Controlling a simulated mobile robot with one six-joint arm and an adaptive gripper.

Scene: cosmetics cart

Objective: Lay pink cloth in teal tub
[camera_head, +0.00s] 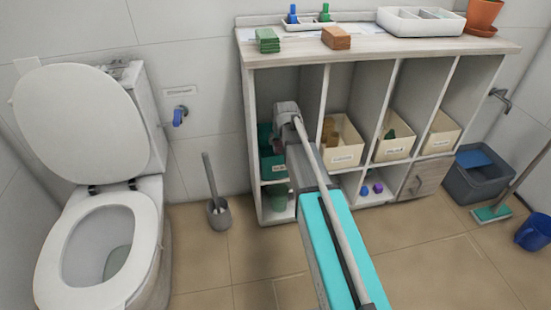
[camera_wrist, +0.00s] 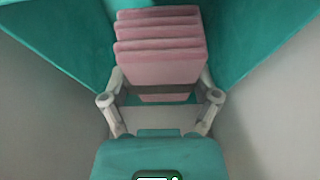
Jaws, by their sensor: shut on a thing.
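The pink cloth (camera_wrist: 160,48) is a folded stack of several layers, seen in the wrist view between my gripper's fingers. My gripper (camera_wrist: 160,92) is shut on it. Teal walls of the teal tub (camera_wrist: 70,40) rise on both sides of the cloth. In the head view the teal tub (camera_head: 268,150) stands in the left compartment of the shelf, partly hidden by my arm. The cloth is hidden there behind my wrist. I cannot tell whether the cloth touches the tub floor.
The shelf (camera_head: 380,50) has narrow dividers beside my arm. Cream bins (camera_head: 343,155) fill the compartments to the right. A toilet (camera_head: 100,240) and a brush holder (camera_head: 219,214) stand left; a grey bin (camera_head: 478,178) stands right.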

